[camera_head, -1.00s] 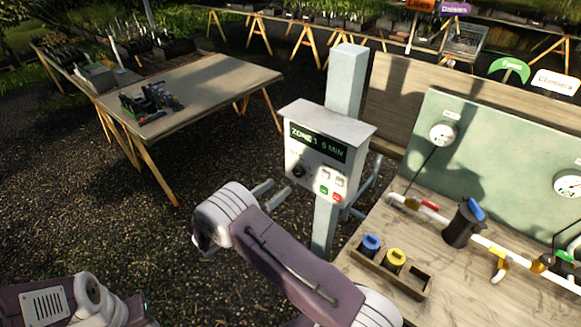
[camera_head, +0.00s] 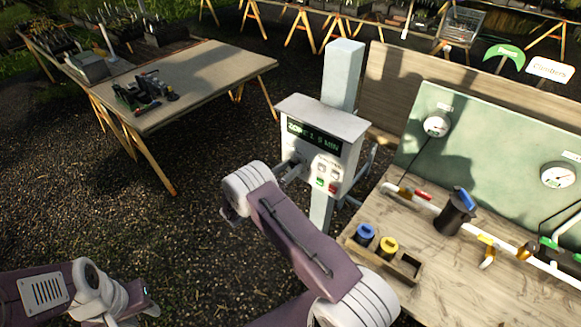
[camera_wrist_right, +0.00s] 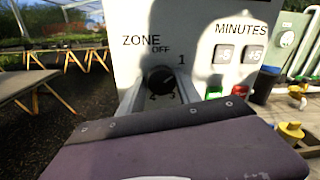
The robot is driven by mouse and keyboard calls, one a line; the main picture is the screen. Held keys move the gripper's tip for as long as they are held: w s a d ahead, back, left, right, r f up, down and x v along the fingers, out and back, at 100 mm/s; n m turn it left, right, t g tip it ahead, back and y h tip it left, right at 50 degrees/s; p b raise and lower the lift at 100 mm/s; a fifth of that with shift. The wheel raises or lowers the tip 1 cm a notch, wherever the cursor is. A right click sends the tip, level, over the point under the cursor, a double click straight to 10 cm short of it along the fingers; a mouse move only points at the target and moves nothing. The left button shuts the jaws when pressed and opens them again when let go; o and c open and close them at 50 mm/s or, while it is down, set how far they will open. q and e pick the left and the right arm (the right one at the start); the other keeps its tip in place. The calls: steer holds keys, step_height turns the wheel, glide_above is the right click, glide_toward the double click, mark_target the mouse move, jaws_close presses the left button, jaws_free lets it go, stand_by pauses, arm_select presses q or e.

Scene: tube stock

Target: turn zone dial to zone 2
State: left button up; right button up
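The zone dial (camera_wrist_right: 160,80) is a black knob on the front of a pale control box (camera_head: 324,112), under the word ZONE in the right wrist view, with OFF and 1 marked around it. Its pointer seems turned towards the 1. The box's display (camera_head: 313,136) appears to read ZONE 1; its minutes are hard to read. My right gripper (camera_head: 291,171) is at the box front, and the wrist view shows its fingers (camera_wrist_right: 160,94) apart, one on each side of the dial. I cannot see contact with the knob.
Green (camera_wrist_right: 214,92) and red (camera_wrist_right: 240,90) buttons and two minutes buttons sit right of the dial. A wooden bench (camera_head: 455,285) with pipes, a dark filter (camera_head: 452,216) and coloured caps stands right of the post. A table (camera_head: 205,80) stands back left.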

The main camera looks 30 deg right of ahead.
steer(key=shift+s, duration=0.1)
jaws_close()
steer(key=shift+f+m+b, duration=0.1)
steer(key=shift+m+b, duration=0.6)
steer(key=shift+b, duration=0.2)
steer(key=m+b, duration=0.5)
steer(key=b, duration=0.1)
steer(key=shift+m, duration=0.3)
steer(key=m+b, duration=0.1)
steer(key=b, duration=0.1)
steer(key=shift+m+b, duration=0.3)
steer(key=shift+m+t+y+b, duration=0.3)
steer(key=shift+m+b, duration=0.2)
steer(key=shift+b, duration=0.05)
steer(key=shift+r, duration=0.2)
